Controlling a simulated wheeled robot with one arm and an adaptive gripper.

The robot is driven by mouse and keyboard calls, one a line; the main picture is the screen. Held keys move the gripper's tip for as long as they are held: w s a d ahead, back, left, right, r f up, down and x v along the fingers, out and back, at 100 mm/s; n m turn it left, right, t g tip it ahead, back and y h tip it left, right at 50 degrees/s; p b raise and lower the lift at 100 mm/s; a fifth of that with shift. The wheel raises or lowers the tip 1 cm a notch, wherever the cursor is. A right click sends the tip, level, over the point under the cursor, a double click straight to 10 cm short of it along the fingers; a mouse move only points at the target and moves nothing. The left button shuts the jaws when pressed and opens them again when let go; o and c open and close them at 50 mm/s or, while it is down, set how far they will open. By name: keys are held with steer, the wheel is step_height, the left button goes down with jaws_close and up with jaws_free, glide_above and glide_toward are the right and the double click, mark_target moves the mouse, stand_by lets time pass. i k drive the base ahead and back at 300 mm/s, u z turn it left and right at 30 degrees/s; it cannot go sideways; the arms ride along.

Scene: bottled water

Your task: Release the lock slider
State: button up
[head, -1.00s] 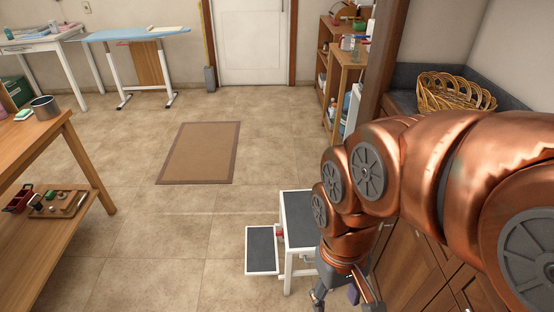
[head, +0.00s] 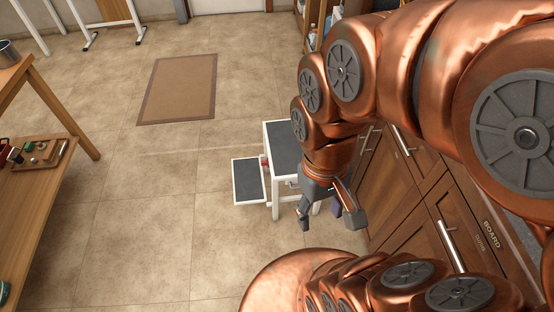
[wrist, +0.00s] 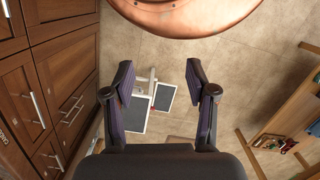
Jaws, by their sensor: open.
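A step stool with a white frame and two dark grey treads (head: 249,182) stands on the floor beside the wooden cabinets. A small red part (head: 265,163) shows on its side between the treads. I cannot tell whether this is the lock slider. The stool also shows in the wrist view (wrist: 164,95), beyond and between my fingers, with the red part (wrist: 152,108) near its middle. My gripper (head: 328,210) is open and empty, pointing down in front of the stool and to its right, apart from it. Both fingers show spread in the wrist view (wrist: 159,78).
Wooden cabinets (head: 400,224) with metal handles run close along the right. A wooden table (head: 42,112) with a tray on its lower shelf stands at the left. A brown mat (head: 180,88) lies behind the stool. The floor left of the stool is clear.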

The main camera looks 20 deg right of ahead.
mark_target(264, 163)
steer(key=z, duration=1.55)
steer(key=k, duration=0.8)
steer(key=u, duration=1.15)
steer(key=i, duration=0.6)
steer(key=u, duration=1.6)
